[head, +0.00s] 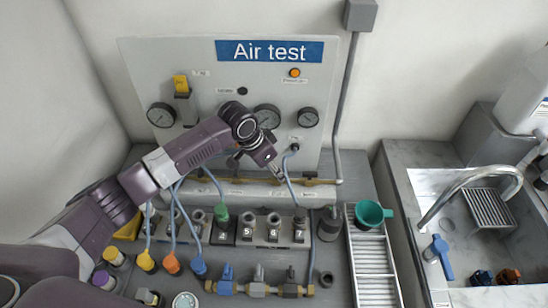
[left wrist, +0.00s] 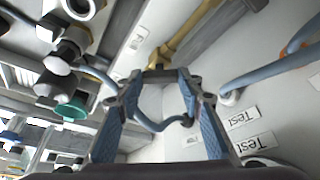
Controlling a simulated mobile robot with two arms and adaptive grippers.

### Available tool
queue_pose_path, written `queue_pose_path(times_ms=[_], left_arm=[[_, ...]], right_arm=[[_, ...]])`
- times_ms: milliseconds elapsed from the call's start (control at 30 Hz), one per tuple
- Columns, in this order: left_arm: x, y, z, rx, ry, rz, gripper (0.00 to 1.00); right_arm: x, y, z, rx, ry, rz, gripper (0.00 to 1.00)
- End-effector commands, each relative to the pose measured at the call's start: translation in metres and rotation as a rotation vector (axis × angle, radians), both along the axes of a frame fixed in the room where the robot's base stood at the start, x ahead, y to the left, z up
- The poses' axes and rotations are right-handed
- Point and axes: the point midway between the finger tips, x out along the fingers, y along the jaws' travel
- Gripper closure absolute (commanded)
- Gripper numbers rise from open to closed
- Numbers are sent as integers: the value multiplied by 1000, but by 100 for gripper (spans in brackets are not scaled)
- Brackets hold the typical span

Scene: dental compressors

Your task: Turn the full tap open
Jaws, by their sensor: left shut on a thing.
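My left gripper (head: 279,176) reaches in from the left to the lower edge of the grey Air test panel (head: 335,75). In the left wrist view its fingertips (left wrist: 168,74) are closed at the end of a brass pipe (left wrist: 190,36), on what looks like a small tap. The fingertips hide most of that tap, so its handle angle cannot be told. The brass pipe also shows in the head view (head: 318,182). The small labels below the panel are too blurred to read as full. My right gripper is out of view.
A blue hose (head: 287,175) hangs beside my gripper and shows between the fingers. Numbered sockets (head: 247,229) and coloured hose plugs stand below. A row of small valves (head: 258,286) is in front. A green funnel (head: 370,213) and a sink (head: 450,225) are at the right.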

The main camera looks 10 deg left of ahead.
Motion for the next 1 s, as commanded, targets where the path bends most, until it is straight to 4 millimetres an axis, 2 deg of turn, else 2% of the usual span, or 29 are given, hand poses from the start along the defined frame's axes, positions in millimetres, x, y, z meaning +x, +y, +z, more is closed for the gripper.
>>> queue_pose_path(times_ms=[33,400,633,1000], left_arm=[[-2,-2,8,-1,3,43,90],[-3,-5,6,-2,2,396,90],[-2,-7,3,-2,2,607,90],[-2,-9,1,-2,1,847,90]], right_arm=[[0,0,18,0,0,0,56],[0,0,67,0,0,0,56],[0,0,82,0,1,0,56],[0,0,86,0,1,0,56]])
